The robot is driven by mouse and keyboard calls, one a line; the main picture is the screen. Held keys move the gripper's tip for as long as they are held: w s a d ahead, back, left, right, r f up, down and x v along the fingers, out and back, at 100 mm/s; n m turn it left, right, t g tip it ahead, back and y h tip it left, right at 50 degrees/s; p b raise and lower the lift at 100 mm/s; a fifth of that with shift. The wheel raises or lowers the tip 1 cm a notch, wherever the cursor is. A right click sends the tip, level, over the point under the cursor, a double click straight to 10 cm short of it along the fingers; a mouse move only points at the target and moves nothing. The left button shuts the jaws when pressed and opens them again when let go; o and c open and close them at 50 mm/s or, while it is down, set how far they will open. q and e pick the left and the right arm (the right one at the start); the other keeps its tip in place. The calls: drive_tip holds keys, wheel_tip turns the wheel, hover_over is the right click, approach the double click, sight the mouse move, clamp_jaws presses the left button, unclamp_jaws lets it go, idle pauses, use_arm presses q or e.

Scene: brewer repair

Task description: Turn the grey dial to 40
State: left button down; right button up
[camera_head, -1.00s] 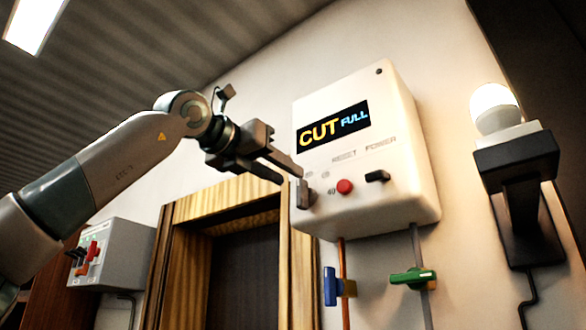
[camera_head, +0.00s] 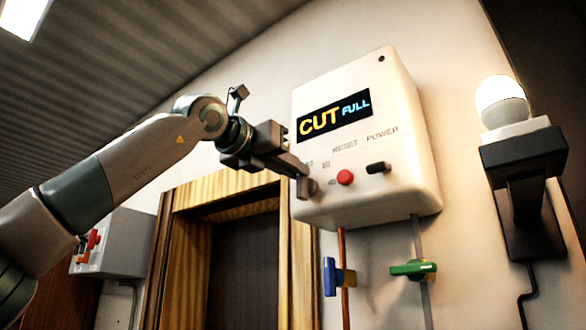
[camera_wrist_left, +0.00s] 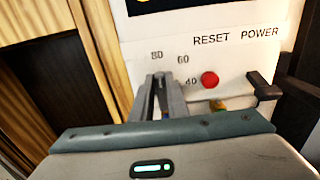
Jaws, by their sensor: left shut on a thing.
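The grey dial (camera_head: 309,188) is on the lower left of the front of the white boiler box (camera_head: 370,200). My left gripper (camera_head: 300,178) is shut on the dial. In the left wrist view my left gripper (camera_wrist_left: 160,82) shows its two fingers close together, covering most of the dial. The marks 80, 60 and 40 stand around the dial there, with 40 at the lower right beside the red button (camera_wrist_left: 210,79). Which mark the dial points to is hidden. My right gripper is not in view.
The red reset button (camera_head: 345,177) and black power switch (camera_head: 378,168) sit right of the dial. Below the box are a blue valve handle (camera_head: 330,277) and a green one (camera_head: 413,269). A lamp (camera_head: 500,102) stands at right, a grey switch box (camera_head: 122,244) at left.

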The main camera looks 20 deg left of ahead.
use_arm(q)
drive_tip(key=shift+m, duration=0.3)
drive_tip(key=m, duration=0.2)
drive_tip(key=d+m, duration=0.1)
drive_tip(key=m, duration=0.1)
drive_tip(key=shift+s+f, duration=0.1)
drive_tip(key=shift+s, duration=0.05)
drive_tip(key=m, duration=0.3)
drive_tip(key=f+m, duration=0.1)
drive_tip(key=m, duration=0.2)
drive_tip(key=d+m, duration=0.1)
drive_tip(key=m, duration=0.2)
drive_tip(key=shift+s+d+f+p, duration=0.1)
drive_tip(key=shift+s+f+p, duration=0.05)
drive_tip(key=shift+s+p, duration=0.15)
drive_tip(key=m, duration=0.2)
drive_tip(key=f+m+p, duration=0.1)
drive_tip(key=m, duration=0.1)
drive_tip(key=shift+d, duration=0.1)
drive_tip(key=shift+f+m, duration=0.1)
drive_tip(key=shift+m, duration=0.2)
drive_tip(key=c, duration=1.7)
unclamp_jaws()
